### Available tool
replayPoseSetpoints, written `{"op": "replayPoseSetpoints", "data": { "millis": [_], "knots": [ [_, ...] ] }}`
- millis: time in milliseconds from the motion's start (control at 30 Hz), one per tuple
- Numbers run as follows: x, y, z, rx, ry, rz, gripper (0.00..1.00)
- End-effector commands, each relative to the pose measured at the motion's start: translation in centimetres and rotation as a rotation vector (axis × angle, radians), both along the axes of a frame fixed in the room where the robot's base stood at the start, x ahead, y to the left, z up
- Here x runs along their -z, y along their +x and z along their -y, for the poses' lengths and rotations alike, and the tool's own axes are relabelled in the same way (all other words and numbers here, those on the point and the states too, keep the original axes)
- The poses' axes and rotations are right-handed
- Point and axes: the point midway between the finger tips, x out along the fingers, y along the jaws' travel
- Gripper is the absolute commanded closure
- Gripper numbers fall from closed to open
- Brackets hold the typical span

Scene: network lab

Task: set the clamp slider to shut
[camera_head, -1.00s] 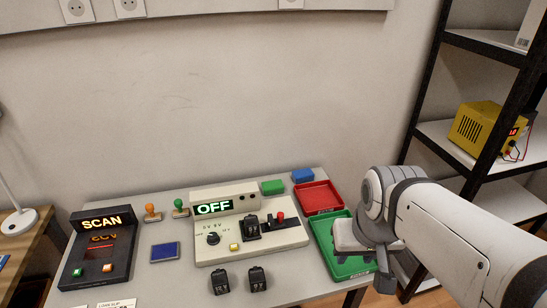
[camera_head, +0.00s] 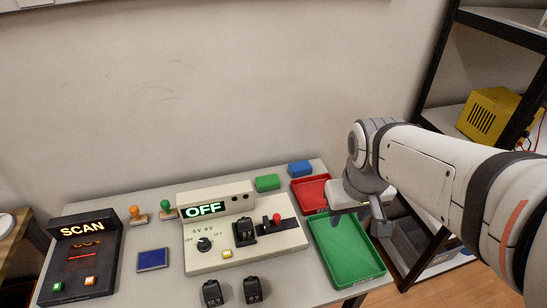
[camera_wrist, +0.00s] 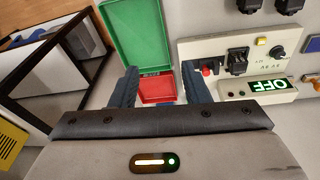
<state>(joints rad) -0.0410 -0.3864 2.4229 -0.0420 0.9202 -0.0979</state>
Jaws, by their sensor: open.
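The clamp slider is a red knob (camera_head: 277,218) on a black slot at the right end of the cream test box (camera_head: 215,260). The red knob also shows in the wrist view (camera_wrist: 207,71), just right of the right-hand finger. A black adapter (camera_head: 245,229) sits on the box left of the slider. My gripper (camera_wrist: 162,88) is open and empty, its dark fingers apart above the trays. In the head view it is to the right of the slider, clear of it, its fingertips partly hidden by my wrist.
A green tray (camera_head: 345,262) and a red tray (camera_head: 308,192) lie right of the box. The box's display (camera_head: 204,210) reads OFF. Two black adapters (camera_head: 212,293) lie in front, a SCAN unit (camera_head: 85,255) at left. Shelving (camera_head: 450,60) stands at right.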

Motion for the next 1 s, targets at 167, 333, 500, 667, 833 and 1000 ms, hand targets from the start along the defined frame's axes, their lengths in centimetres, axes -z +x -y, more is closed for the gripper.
{"op": "replayPoseSetpoints", "data": {
  "millis": [167, 333, 500, 667, 833, 1000],
  "knots": [
    [1.2, 5.3, -3.0, -0.297, -0.097, -0.116, 0.58],
    [3.7, 10.0, -6.8, -0.596, -0.196, -0.224, 0.58],
    [7.4, 13.8, -11.3, -0.885, -0.288, -0.331, 0.58],
    [10.9, 15.9, -15.0, -1.096, -0.357, -0.41, 0.58],
    [13.0, 16.8, -17.2, -1.218, -0.396, -0.455, 0.58],
    [14.4, 16.9, -17.3, -1.247, -0.406, -0.471, 0.58]
  ]
}}
